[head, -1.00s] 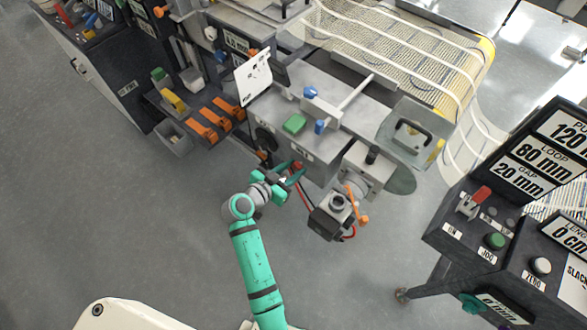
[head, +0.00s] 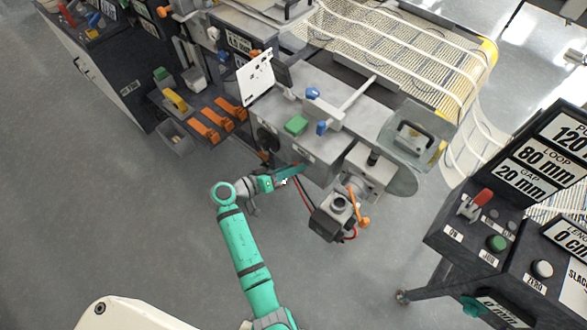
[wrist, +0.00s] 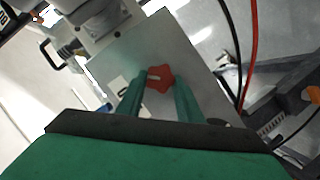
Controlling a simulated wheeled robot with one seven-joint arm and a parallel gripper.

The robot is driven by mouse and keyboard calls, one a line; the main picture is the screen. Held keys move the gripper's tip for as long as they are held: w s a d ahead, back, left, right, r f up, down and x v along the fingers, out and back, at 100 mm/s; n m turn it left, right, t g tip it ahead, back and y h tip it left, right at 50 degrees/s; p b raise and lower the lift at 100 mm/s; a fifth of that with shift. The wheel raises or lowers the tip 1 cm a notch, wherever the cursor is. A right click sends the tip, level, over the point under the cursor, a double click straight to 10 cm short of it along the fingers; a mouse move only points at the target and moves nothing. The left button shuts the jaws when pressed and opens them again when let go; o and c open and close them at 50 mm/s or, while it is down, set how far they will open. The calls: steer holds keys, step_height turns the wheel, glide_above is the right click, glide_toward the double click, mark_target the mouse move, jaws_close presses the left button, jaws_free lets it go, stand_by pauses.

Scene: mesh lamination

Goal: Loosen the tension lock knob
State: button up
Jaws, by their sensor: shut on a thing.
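The tension lock knob (wrist: 159,78) is a red lobed knob on the side face of the grey machine housing (wrist: 112,75). My gripper (wrist: 160,86) has its two teal fingers on either side of the knob and is shut on it. In the head view my gripper (head: 289,175) reaches the near lower side of the same housing (head: 318,150), and the knob is hidden there behind the fingers.
A black motor block (head: 327,224) with red wires hangs just right of my gripper, beside an orange lever (head: 359,208). Orange clamps (head: 212,118) lie on a shelf at the left. A control console (head: 495,235) stands at the right. The floor left of my arm is clear.

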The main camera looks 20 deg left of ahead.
steer(key=shift+w+a+f+n+t+h, duration=0.15)
steer(key=shift+n+h, duration=0.4)
steer(key=shift+n, duration=0.6)
steer(key=shift+d+f+n+t+h, duration=0.1)
steer(key=shift+n+t+h, duration=0.3)
steer(key=shift+n, duration=0.7)
steer(key=shift+w+a+f+n+t+h, duration=0.1)
steer(key=shift+n+h, duration=0.55)
steer(key=shift+n, duration=0.5)
steer(key=shift+a+n, duration=0.15)
steer(key=shift+n, duration=0.15)
steer(key=o, duration=1.1)
steer(key=shift+d, duration=0.35)
steer(key=v, duration=1.1)
steer(key=shift+f, duration=0.1)
